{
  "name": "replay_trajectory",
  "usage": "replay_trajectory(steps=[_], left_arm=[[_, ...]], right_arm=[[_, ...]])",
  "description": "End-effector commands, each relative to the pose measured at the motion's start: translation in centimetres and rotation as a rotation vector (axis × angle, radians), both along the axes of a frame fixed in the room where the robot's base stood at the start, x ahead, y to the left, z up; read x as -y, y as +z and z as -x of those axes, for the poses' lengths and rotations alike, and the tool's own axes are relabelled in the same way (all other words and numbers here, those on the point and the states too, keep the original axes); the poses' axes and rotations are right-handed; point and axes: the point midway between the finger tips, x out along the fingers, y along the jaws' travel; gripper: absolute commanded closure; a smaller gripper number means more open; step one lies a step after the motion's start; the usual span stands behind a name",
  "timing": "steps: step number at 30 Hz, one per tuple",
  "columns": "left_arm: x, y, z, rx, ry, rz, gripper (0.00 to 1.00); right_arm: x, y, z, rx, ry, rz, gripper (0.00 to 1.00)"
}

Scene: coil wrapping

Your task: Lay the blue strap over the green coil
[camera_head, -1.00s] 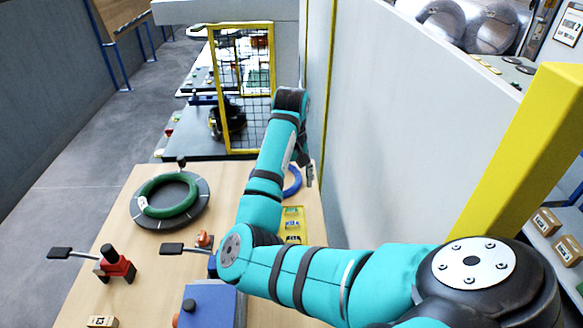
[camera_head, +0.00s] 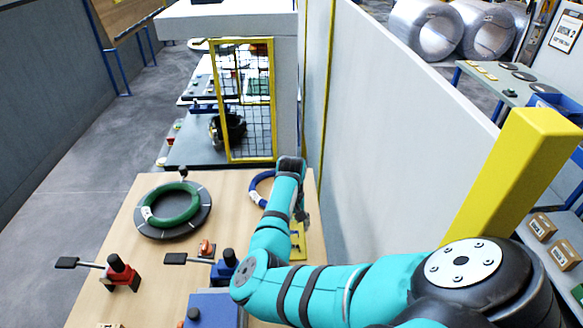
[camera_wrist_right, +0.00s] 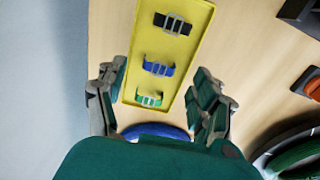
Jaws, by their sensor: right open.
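The blue strap (camera_wrist_right: 158,69) lies in a yellow tray (camera_wrist_right: 195,42), between a black strap and a green strap. The green coil (camera_head: 174,204) lies flat on a dark round plate (camera_head: 203,219) on the left of the wooden table, with a white tag on its left side. My right gripper (camera_wrist_right: 159,68) is open and empty, its fingers on either side of the tray's lower part in the wrist view. In the head view my right gripper (camera_head: 302,217) is by the tray, which my arm partly hides. My left gripper is not in view.
A blue ring (camera_head: 256,187) lies on the table near the tray. Red (camera_head: 120,271) and blue (camera_head: 226,263) lever clamps and a blue box (camera_head: 212,309) stand nearer. A grey wall (camera_head: 400,150) rises right of the table. The wood between plate and ring is clear.

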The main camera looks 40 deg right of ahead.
Motion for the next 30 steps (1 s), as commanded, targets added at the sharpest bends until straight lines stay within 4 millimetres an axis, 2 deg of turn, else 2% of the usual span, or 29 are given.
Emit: replay_trajectory(steps=[1,6,14,25,30], left_arm=[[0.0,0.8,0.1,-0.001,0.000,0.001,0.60],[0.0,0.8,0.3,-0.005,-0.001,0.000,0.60],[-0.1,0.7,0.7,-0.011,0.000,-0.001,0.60],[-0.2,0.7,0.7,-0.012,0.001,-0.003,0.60],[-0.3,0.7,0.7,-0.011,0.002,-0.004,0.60]], right_arm=[[0.1,-0.4,0.1,-0.002,0.001,-0.003,0.32],[0.1,-2.5,0.0,0.000,0.000,0.000,0.32],[0.1,-2.8,0.0,0.001,-0.001,0.001,0.32],[0.1,-2.8,0.0,0.001,0.000,0.001,0.80],[0.1,-2.7,0.0,0.001,0.000,0.001,0.81]])
